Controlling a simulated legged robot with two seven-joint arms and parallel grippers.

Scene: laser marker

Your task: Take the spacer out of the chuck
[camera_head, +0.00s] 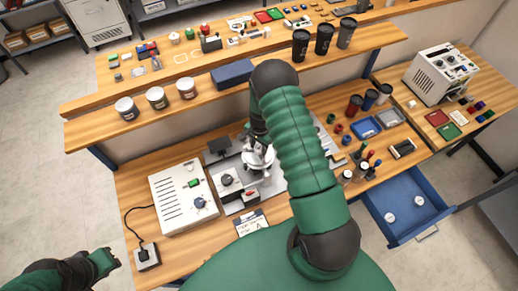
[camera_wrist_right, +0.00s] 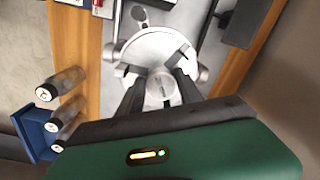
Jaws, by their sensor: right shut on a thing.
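The chuck (camera_wrist_right: 152,45) is a pale round metal disc with jaws in the right wrist view. In the head view the chuck (camera_head: 258,158) is partly hidden by my right arm. The spacer (camera_wrist_right: 160,90) looks like a small grey round part in front of the chuck face, between the two dark fingers of my right gripper (camera_wrist_right: 160,82). The right gripper is shut on it. I cannot tell whether the spacer still touches the chuck jaws.
A white control box (camera_head: 183,198) stands left of the machine. A blue open drawer (camera_head: 408,205) juts out at the right. A shelf with white jars (camera_head: 157,98) runs behind.

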